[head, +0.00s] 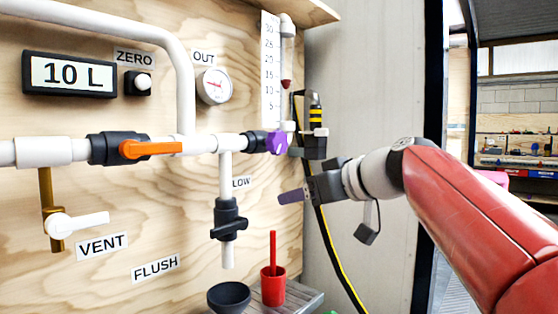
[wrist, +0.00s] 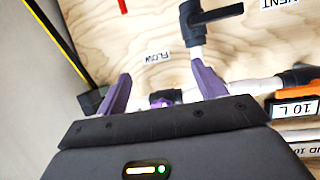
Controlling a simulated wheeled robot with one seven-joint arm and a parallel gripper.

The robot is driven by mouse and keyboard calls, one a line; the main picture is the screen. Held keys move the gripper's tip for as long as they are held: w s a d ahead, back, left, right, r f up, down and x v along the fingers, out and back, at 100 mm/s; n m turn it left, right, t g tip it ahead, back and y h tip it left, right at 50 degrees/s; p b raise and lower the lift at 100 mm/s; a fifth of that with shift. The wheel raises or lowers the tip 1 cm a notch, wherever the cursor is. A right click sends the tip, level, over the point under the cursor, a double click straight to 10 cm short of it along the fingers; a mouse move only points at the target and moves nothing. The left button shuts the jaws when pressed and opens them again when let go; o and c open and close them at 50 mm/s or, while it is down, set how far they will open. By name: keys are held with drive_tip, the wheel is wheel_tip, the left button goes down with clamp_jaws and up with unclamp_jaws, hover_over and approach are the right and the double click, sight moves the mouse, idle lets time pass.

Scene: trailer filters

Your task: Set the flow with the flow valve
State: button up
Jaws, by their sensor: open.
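The flow valve is a purple knob (head: 276,142) at the right end of the white pipe, above a partly hidden FLOW label (head: 242,182). My gripper (head: 291,195) is open and empty, with purple fingers, in front of the board and below right of the knob in the head view. In the wrist view, which is turned over, the purple knob (wrist: 165,97) shows between my spread fingers (wrist: 161,76), beyond them. No contact with the knob is visible. The flow tube (head: 287,70) stands above the knob, with a dark red float beside the scale (head: 270,70).
An orange handle (head: 150,149) lies along the pipe. A black-handled valve (head: 229,228) hangs below it, above a black funnel (head: 229,297). A red cup (head: 272,285) stands on a ledge. A black-and-yellow hose (head: 322,225) runs down behind my gripper.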

sight(281, 141)
drive_tip(key=w+r+n+t+y, duration=0.1)
drive_tip(key=w+r+n+y, duration=0.35)
drive_tip(key=r, duration=0.45)
drive_tip(key=x, duration=0.3)
drive_tip(key=p+x, duration=0.1)
drive_tip(key=x, duration=0.3)
drive_tip(key=shift+w+d+r, duration=0.2)
drive_tip(key=shift+w, duration=0.1)
drive_tip(key=shift+w+a+f+p, duration=0.1)
drive_tip(key=shift+w+a+p, duration=0.2)
drive_tip(key=shift+a+p, duration=0.1)
drive_tip(key=shift+c, duration=0.2)
drive_tip(key=c, duration=0.9)
